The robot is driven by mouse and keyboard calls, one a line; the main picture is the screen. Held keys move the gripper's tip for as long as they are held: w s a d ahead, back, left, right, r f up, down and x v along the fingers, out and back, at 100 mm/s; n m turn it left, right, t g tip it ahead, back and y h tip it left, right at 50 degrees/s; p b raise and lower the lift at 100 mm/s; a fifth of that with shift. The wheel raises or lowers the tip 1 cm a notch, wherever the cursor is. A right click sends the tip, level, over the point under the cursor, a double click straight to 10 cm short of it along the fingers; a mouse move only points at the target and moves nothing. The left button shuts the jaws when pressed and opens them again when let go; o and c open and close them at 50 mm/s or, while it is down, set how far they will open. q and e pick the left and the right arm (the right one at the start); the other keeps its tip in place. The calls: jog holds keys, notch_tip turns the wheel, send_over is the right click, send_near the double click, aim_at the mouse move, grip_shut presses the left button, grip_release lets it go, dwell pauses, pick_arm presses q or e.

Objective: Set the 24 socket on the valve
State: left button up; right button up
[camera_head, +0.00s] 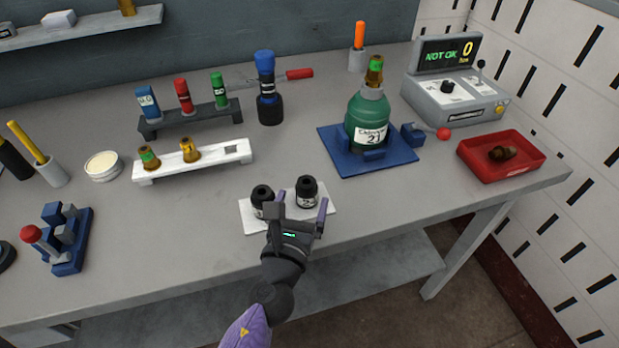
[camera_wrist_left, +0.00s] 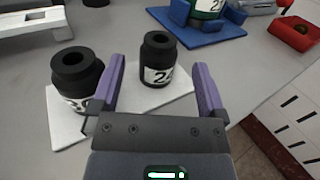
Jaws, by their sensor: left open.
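Two black sockets stand upright on a white plate (camera_head: 283,222). The left socket (camera_head: 259,194) has a white label partly hidden by my gripper in the left wrist view (camera_wrist_left: 77,72). The right socket (camera_head: 307,185) has a white label starting with 2 in the wrist view (camera_wrist_left: 157,50); its second digit is hard to read. My left gripper (camera_head: 302,204) is open and empty, its fingers either side of the right socket as seen in the wrist view. A green cylinder (camera_head: 366,112) with a brass valve (camera_head: 374,72) on top stands in a blue base (camera_head: 338,157).
A red tray (camera_head: 533,146) with a brown fitting (camera_head: 502,153) and a grey tester (camera_head: 480,97) reading NOT OK 0 are at the right. A white rack (camera_head: 210,164), bottle rack (camera_head: 160,126) and blue stand (camera_head: 72,262) are left. Bare table lies in front of the cylinder.

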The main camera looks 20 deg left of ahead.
aim_at(309, 178)
pick_arm(q)
jog(key=w, duration=0.6)
jog(key=shift+w+a, duration=0.2)
jog(key=shift+a, duration=0.05)
grip_shut()
